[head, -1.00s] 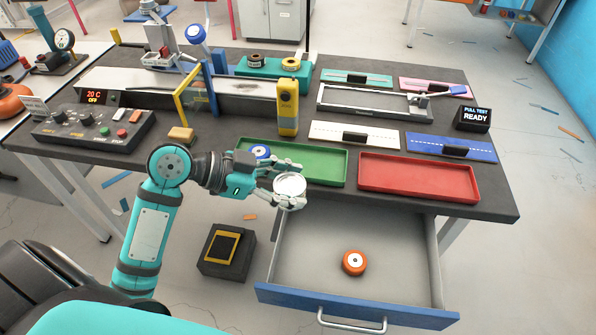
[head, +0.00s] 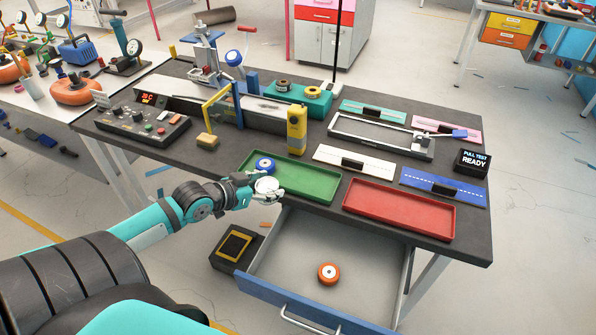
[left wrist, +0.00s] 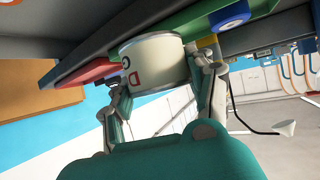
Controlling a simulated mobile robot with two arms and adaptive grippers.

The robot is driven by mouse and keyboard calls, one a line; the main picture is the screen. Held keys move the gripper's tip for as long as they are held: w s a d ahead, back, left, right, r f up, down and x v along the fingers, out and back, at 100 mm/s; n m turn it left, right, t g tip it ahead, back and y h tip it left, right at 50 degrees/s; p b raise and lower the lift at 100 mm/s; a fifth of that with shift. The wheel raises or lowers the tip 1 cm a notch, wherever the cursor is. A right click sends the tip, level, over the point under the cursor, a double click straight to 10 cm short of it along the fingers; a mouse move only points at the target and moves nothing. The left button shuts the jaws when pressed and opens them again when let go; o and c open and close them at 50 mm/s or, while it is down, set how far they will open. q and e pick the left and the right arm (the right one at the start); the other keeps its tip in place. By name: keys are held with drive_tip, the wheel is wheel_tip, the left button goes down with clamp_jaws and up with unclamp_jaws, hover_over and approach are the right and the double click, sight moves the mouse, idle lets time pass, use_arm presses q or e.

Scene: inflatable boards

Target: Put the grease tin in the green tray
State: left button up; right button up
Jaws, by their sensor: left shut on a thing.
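The grease tin, a pale round can (head: 266,184) with red lettering, is held by my left gripper (head: 268,190) at the front edge of the green tray, towards its left part. In the left wrist view the tin (left wrist: 150,62) sits between the two fingers, its side facing me. The green tray (head: 315,191) lies on the dark bench, with a blue and white roll (head: 265,165) in its left end. In the head view the tin overlaps the tray's front rim; I cannot tell whether it touches. My right gripper is not in view.
An empty red tray (head: 400,210) lies right of the green one. An open drawer (head: 300,258) with an orange roll (head: 328,273) juts out below the bench front. A yellow upright device (head: 297,130) stands behind the green tray. The green tray's middle and right are clear.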

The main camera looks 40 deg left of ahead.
use_arm(q)
drive_tip(key=p, duration=0.1)
hover_over(308, 182)
drive_tip(key=s, duration=0.2)
drive_tip(key=shift+w+a+f, duration=0.15)
drive_tip(key=shift+w+f, duration=0.05)
drive_tip(key=shift+f, duration=0.3)
drive_tip(key=shift+w+f, duration=0.1)
drive_tip(key=shift+w, duration=0.5)
drive_tip(key=shift+w+d+f+p, duration=0.2)
drive_tip(key=shift+f+p, duration=0.1)
drive_tip(key=shift+p, duration=0.05)
wheel_tip(308, 182, down, 3)
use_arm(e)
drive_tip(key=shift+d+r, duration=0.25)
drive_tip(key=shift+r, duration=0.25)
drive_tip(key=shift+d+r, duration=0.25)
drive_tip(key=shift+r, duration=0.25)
use_arm(q)
drive_tip(key=shift+f, duration=0.2)
drive_tip(key=o, duration=1.2)
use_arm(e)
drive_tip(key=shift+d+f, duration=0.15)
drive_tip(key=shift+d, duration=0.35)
